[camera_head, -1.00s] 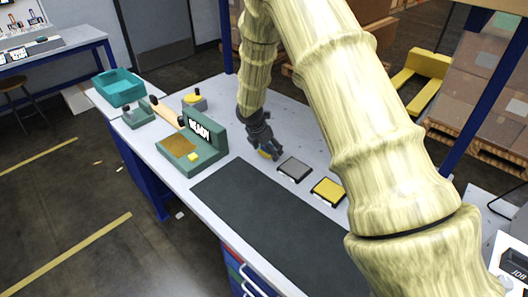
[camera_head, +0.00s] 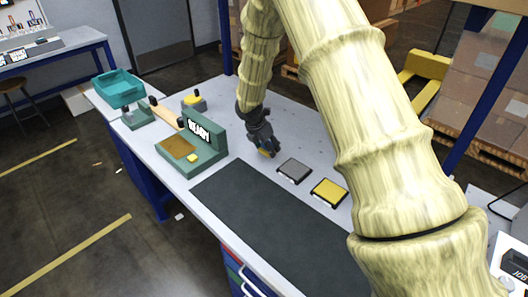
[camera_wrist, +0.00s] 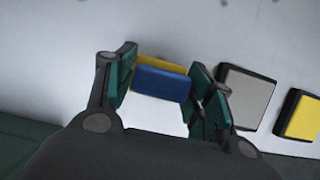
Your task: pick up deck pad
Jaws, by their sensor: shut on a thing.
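My gripper (camera_wrist: 164,60) is shut on a small block with a blue face and a yellow face, which I take to be the deck pad (camera_wrist: 160,84). The pad lies between the two green-lined fingers in the wrist view, above the pale bench top. In the head view my gripper (camera_head: 268,149) points down, and only a small yellow bit of the pad (camera_head: 265,153) shows at its tips. I cannot tell exactly how far the pad is off the bench.
A grey square pad (camera_head: 294,170) and a yellow square pad (camera_head: 329,192) sit in dark frames to the right. A dark mat (camera_head: 265,215) covers the bench front. A green device marked READY (camera_head: 205,153) stands left. A teal bin (camera_head: 119,88) is at the far left.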

